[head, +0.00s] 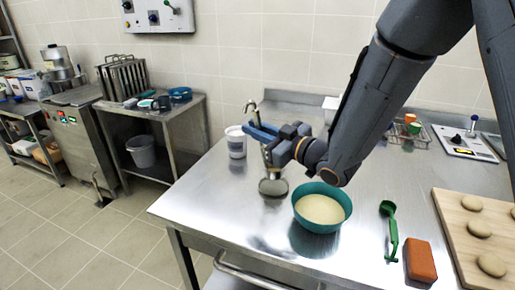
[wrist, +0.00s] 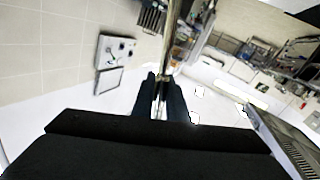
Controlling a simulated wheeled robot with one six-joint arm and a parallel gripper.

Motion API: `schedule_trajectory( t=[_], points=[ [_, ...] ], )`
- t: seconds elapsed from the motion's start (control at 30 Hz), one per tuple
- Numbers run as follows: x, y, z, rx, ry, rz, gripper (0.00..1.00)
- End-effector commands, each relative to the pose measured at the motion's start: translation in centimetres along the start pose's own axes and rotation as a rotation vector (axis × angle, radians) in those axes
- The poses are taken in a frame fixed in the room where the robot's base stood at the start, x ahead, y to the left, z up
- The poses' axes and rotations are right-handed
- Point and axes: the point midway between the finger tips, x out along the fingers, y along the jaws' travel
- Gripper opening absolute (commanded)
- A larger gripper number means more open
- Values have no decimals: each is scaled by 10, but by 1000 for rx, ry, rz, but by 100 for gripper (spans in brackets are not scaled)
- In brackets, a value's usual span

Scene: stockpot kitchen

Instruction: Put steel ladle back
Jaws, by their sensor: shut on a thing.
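My gripper (head: 258,132) is at the left middle of the steel table in the head view. Its blue fingers are shut on the steel ladle (head: 273,186). The ladle hangs upright, with its hooked handle end above the fingers and its round bowl low over the table. I cannot tell whether the bowl touches the tabletop. In the wrist view the shiny ladle handle (wrist: 172,42) stands between the two dark fingers (wrist: 163,92). The ladle's bowl does not show clearly there.
A teal bowl of cream-coloured content (head: 321,208) stands just right of the ladle. A white tub (head: 236,142) is behind left. A green scoop (head: 390,228), an orange block (head: 420,261) and a board with dough balls (head: 450,238) lie to the right. The left front tabletop is clear.

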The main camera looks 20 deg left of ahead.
Motion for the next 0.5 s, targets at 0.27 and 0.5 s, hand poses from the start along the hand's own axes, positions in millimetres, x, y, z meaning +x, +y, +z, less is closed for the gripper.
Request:
schedule_trajectory(
  t=[0.27,0.5],
  points=[
    [1,-5,18,1,0,-1,0],
    [1,-12,45,0,0,-2,0]
  ],
)
